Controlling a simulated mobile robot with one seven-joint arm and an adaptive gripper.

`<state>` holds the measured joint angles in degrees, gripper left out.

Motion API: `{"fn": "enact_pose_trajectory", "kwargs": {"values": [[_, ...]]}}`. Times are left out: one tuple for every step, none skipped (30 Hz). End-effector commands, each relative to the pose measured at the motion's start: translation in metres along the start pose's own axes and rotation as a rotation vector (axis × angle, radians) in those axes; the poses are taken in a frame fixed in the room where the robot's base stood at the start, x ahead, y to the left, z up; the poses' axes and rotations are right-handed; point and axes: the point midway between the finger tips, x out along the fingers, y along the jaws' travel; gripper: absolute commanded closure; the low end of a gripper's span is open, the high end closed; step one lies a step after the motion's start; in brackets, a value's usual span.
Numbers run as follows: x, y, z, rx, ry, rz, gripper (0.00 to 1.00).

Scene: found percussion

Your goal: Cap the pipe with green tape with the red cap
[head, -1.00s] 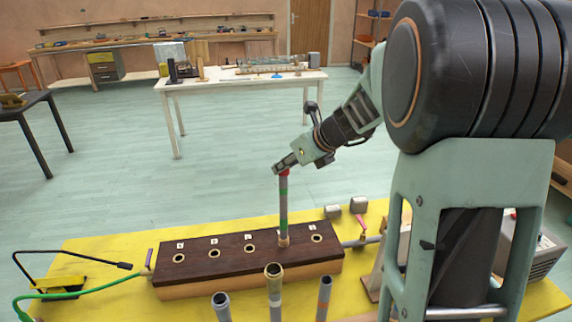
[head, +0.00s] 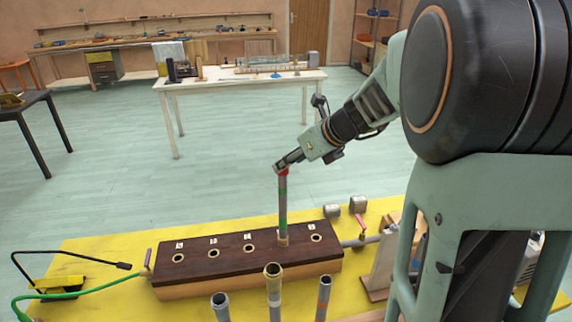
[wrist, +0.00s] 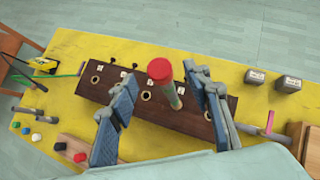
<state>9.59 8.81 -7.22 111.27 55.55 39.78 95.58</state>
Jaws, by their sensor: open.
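The pipe with green tape (head: 283,203) stands upright in a hole near the right end of the dark wooden block (head: 210,261). The red cap (wrist: 159,70) sits at the top of this pipe; its red also shows at the pipe's top in the head view (head: 283,171). In the wrist view the pipe (wrist: 176,98) shows below the cap, partly hidden by it. My gripper (wrist: 161,74) is open, with a finger on each side of the cap and visible gaps between. In the head view my gripper (head: 280,165) is at the pipe's top and hides part of the cap.
The block has several numbered open holes. Several pipes (head: 274,290) stand upright in front of it. A yellow surface (head: 100,250) lies under everything. Several small coloured caps (wrist: 38,137) sit at the left in the wrist view. Two metal blocks (wrist: 291,83) are at the right.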

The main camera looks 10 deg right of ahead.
Motion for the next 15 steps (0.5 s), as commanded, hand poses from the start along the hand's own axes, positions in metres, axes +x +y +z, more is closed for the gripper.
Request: {"fn": "enact_pose_trajectory", "kwargs": {"values": [[-0.013, -0.001, 0.002, -0.001, -0.005, -0.003, 0.55], [-0.019, -0.001, 0.002, -0.002, -0.004, -0.003, 0.55], [-0.028, 0.0, 0.002, -0.002, -0.004, -0.003, 0.55], [-0.034, -0.001, 0.001, 0.0, -0.004, -0.003, 0.55], [-0.041, -0.001, 0.002, -0.001, -0.004, -0.003, 0.55], [-0.049, -0.001, 0.001, -0.001, -0.004, -0.003, 0.55], [-0.054, -0.001, 0.001, -0.001, -0.004, -0.003, 0.55], [-0.06, 0.0, 0.001, -0.001, -0.003, -0.002, 0.55], [-0.066, -0.001, 0.001, 0.0, -0.003, -0.002, 0.55], [-0.07, -0.001, 0.001, 0.0, -0.003, -0.002, 0.55], [-0.074, 0.0, 0.001, -0.001, -0.003, -0.001, 0.55], [-0.078, 0.0, 0.001, -0.001, -0.002, -0.001, 0.55], [-0.08, 0.0, 0.0, -0.001, -0.001, -0.001, 0.55], [-0.082, 0.0, 0.0, 0.0, -0.001, 0.0, 0.55], [-0.084, 0.0, 0.0, 0.0, -0.001, 0.001, 0.55]]}}
